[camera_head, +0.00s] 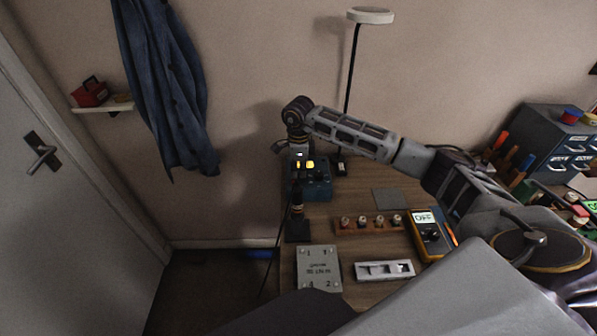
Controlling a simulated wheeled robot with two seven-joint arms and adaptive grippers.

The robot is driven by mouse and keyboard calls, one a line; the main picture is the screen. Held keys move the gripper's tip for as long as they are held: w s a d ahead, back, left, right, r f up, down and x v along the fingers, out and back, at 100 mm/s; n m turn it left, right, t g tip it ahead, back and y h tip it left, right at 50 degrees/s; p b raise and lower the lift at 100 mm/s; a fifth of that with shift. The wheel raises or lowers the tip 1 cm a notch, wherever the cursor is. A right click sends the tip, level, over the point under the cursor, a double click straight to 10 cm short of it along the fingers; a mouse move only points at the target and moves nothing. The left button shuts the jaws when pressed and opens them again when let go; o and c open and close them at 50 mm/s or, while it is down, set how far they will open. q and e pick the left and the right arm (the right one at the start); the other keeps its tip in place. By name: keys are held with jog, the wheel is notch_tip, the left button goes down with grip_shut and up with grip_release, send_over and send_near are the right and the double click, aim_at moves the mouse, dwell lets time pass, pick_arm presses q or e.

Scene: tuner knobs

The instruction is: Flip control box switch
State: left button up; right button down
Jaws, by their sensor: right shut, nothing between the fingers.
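The control box (318,187) is a small blue box at the back left of the workbench, near the wall. Bright yellow spots show at its top, beside my gripper. Its switch is too small and too covered to make out. My right arm reaches in from the right, and its wrist bends down at the box. My right gripper (299,158) is shut and empty, at the upper left of the box. I cannot tell whether its fingertips touch the box. My left gripper is not in view.
A lamp (369,16) stands behind the box. In front are a dark stand (298,231), a wooden rack (369,224) of knobs, a grey plate (318,268), a light switch strip (385,270) and a yellow multimeter (431,235). A drawer cabinet (549,140) stands at right.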

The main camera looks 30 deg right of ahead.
jog(key=shift+f, duration=0.15)
jog(key=shift+f+b, duration=0.15)
jog(key=shift+b, duration=0.2)
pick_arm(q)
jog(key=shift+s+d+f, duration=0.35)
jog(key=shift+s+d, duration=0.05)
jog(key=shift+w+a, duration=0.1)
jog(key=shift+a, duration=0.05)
pick_arm(e)
jog(key=shift+s, duration=0.1)
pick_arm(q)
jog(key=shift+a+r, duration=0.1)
pick_arm(e)
jog(key=shift+s+a, duration=0.1)
jog(key=shift+s, duration=0.1)
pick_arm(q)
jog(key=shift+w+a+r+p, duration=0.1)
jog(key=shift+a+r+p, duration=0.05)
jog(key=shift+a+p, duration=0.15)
pick_arm(e)
jog(key=shift+s+a, duration=0.2)
jog(key=shift+s, duration=0.15)
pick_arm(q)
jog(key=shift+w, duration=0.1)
